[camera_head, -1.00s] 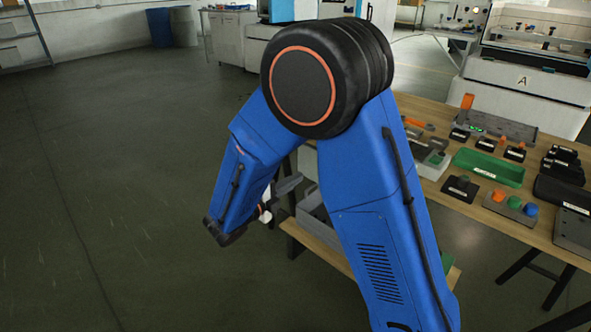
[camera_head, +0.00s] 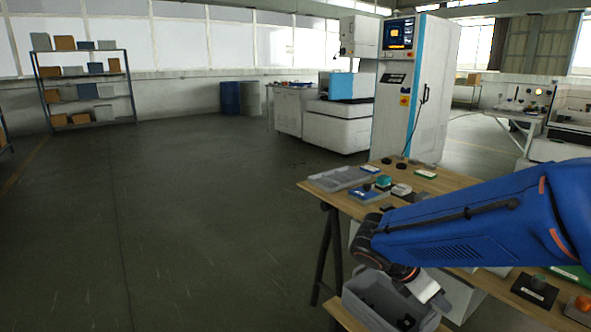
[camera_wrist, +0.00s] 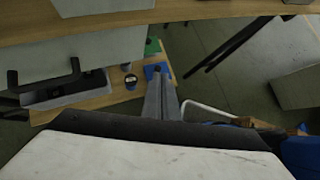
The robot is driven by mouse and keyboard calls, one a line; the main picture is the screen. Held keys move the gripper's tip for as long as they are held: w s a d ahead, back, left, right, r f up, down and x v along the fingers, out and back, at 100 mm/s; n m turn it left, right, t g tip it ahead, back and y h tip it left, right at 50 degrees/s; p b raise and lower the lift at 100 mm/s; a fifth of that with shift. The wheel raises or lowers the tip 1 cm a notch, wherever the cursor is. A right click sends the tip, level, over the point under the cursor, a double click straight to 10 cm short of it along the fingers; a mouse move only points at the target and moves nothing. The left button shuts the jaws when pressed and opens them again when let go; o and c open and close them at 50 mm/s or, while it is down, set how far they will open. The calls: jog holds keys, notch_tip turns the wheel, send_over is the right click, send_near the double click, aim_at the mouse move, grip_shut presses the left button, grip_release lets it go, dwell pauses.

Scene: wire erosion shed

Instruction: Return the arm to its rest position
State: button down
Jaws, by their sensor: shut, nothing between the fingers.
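My blue arm (camera_head: 460,235) reaches in from the right edge of the head view, across the wooden table, and its wrist bends down at the table's near left side. My gripper (camera_wrist: 162,98) shows in the wrist view as two grey fingers close together, with nothing between them. In the head view the gripper end (camera_head: 428,290) is small and partly hidden, close to a grey bin. I cannot tell how far it is above or beside the bin.
The wooden table (camera_head: 440,183) carries a grey tray (camera_head: 338,179) and small parts. A grey bin (camera_head: 362,312) with dark items sits low beside it. A white machine cabinet (camera_head: 436,90) stands behind. The floor (camera_head: 180,220) at left is clear. The wrist view shows a lower shelf (camera_wrist: 100,100).

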jog(key=s+a+r+m+t+y, duration=0.1)
jog(key=s+m+y, duration=0.3)
jog(key=m, duration=0.6)
jog(key=s+a+r+m+t+y, duration=0.2)
jog(key=s+a+m+t+y, duration=0.1)
jog(key=s+m, duration=0.5)
jog(key=m+y, duration=0.1)
jog(key=m, duration=0.1)
jog(key=shift+s+m+y, duration=0.3)
jog(key=shift+y, duration=0.1)
jog(key=c, duration=2.5)
grip_release()
jog(key=shift+a, duration=0.1)
